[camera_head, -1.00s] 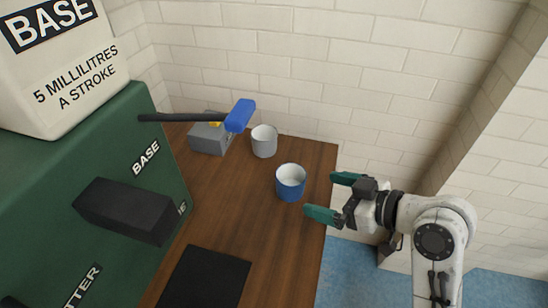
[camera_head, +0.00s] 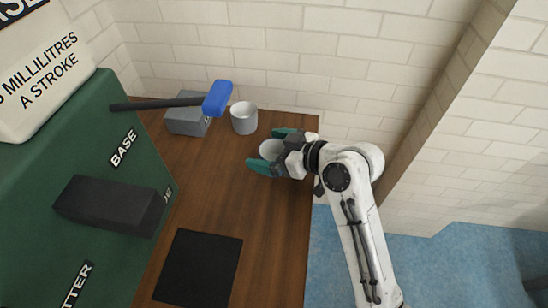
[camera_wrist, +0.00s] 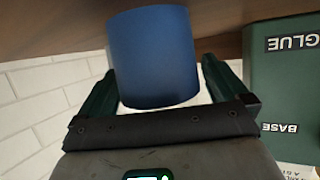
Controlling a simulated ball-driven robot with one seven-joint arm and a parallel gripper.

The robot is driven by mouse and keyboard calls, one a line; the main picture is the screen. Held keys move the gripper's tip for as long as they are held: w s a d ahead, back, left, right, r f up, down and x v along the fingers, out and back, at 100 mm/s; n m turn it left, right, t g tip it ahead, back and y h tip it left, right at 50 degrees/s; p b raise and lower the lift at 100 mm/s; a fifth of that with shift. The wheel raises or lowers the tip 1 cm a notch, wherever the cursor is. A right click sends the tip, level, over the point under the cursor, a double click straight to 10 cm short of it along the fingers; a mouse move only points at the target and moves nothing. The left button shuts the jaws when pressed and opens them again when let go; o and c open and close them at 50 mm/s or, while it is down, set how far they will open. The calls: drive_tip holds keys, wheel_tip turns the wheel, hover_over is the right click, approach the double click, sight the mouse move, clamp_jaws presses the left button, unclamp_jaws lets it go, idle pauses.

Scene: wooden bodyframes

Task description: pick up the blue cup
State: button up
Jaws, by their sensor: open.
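The blue cup (camera_wrist: 153,55) fills the middle of the wrist view, between the two dark green fingers of my gripper (camera_wrist: 158,85). In the head view, the pale inside of the cup (camera_head: 270,149) shows between the fingers of my gripper (camera_head: 267,151), and its blue outside is mostly hidden. The cup stands upright on the wooden table (camera_head: 205,203). My gripper is open, with a finger on each side of the cup. I cannot tell whether either finger touches it.
A grey-white cup (camera_head: 244,120) stands behind the blue cup. A grey box (camera_head: 187,118) and a blue-ended lever (camera_head: 217,98) are to its left. A green machine (camera_head: 95,170) with a dark block (camera_head: 112,205) stands at left. A black mat (camera_head: 199,268) lies in front.

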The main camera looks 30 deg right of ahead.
drive_tip(key=shift+w+a+f, duration=0.15)
drive_tip(key=shift+w+f, duration=0.05)
drive_tip(key=shift+w, duration=0.1)
drive_tip(key=c, duration=1.1)
drive_tip(key=shift+r, duration=0.1)
drive_tip(key=shift+c, duration=0.2)
